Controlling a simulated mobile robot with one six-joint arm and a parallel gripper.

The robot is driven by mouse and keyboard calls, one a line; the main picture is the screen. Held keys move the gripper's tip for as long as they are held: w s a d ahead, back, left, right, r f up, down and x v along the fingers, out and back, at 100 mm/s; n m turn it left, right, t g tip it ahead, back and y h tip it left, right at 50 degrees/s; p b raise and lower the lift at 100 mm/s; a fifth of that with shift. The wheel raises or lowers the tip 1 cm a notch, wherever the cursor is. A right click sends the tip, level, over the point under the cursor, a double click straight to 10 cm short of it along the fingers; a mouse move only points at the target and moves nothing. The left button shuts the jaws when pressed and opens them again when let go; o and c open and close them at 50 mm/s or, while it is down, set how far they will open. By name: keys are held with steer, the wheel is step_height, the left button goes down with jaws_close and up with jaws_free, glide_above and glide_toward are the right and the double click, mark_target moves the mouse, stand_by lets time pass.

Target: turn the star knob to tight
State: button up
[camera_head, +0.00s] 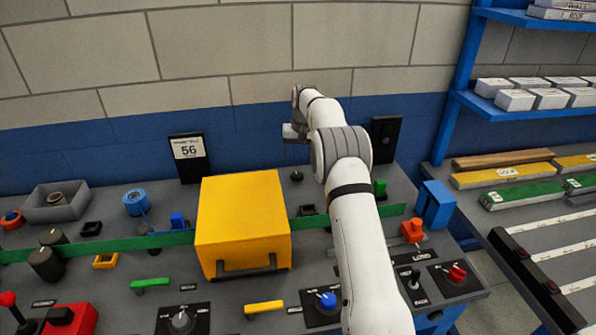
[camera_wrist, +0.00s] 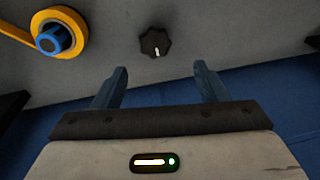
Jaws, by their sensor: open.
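The star knob (camera_wrist: 155,43) is a small black lobed knob with a pale pointer line, on the grey panel. In the wrist view it lies just beyond my fingertips, between their lines and slightly left of centre. A small black knob behind the yellow box in the head view (camera_head: 297,176) looks like the same one. My gripper (camera_wrist: 160,68) is open, with its two blue fingers spread apart and nothing between them. The fingers do not touch the knob. Any tight mark beside the knob cannot be made out.
A yellow box (camera_head: 243,220) stands on the panel in front of the small knob. In the wrist view a blue knob with a yellow band (camera_wrist: 54,38) is at the upper left. The blue wall (camera_wrist: 250,95) is close behind my gripper. A black sign reading 56 (camera_head: 188,152) stands left.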

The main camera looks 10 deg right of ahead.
mark_target(297, 175)
steer(key=n, duration=0.1)
steer(key=s+n+t+b, duration=0.1)
steer(key=n, duration=0.1)
steer(key=shift+s+d+f+t+y, duration=0.15)
steer(key=shift+s+d+t+y, duration=0.1)
steer(key=shift+d+t+y, duration=0.1)
steer(key=f+n, duration=0.1)
steer(key=f, duration=0.1)
steer(key=f+n, duration=0.1)
steer(key=f, duration=0.1)
steer(key=w+f+n+t, duration=0.1)
steer(key=f, duration=0.2)
steer(key=shift+a+f, duration=0.1)
steer(key=shift+a, duration=0.2)
steer(key=shift+c, duration=0.4)
